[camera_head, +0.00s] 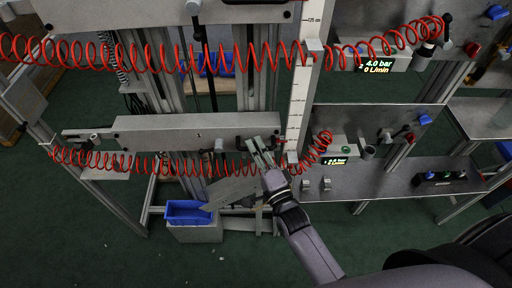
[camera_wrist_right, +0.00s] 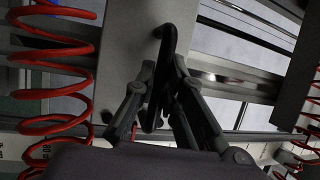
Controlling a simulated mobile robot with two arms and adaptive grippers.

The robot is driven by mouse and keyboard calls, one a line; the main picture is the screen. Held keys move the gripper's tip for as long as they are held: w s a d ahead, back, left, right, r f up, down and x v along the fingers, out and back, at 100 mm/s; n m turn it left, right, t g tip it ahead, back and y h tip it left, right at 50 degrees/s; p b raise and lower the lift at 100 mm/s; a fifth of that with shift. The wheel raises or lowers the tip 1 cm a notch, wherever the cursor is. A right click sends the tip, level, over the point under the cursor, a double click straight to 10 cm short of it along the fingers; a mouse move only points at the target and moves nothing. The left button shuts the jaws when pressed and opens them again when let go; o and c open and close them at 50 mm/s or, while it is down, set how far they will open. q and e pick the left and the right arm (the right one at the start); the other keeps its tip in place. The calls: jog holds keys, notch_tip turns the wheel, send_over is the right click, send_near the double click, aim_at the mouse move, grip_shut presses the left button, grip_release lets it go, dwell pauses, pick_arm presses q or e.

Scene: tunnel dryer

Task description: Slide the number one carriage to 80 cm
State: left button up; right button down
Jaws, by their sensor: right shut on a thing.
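The number one carriage is a long grey plate (camera_head: 160,136) marked "1", lying level across the lower part of the frame in the head view. Its plate fills the middle of the right wrist view (camera_wrist_right: 130,35). A white vertical scale (camera_head: 298,100) with cm marks stands at its right end; its exact reading is too small to tell. My right gripper (camera_head: 258,146) is at the plate's right part. In the right wrist view its fingers (camera_wrist_right: 163,95) are shut around a black handle (camera_wrist_right: 167,45) on the plate. My left gripper is not in view.
Red coiled hoses (camera_head: 150,58) stretch across above and below the carriage. An upper carriage plate (camera_head: 165,14) hangs above. A blue bin (camera_head: 187,211) stands below left. A grey bench (camera_head: 380,182) with a pressure display (camera_head: 334,161) lies to the right.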

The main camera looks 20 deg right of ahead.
jog(key=shift+f, duration=0.15)
notch_tip(320, 180, down, 10)
jog(key=b, duration=0.7)
jog(key=shift+s+f, duration=0.15)
jog(key=c, duration=1.7)
grip_release()
jog(key=shift+o, duration=0.2)
jog(key=v, duration=1.1)
jog(key=shift+s, duration=0.4)
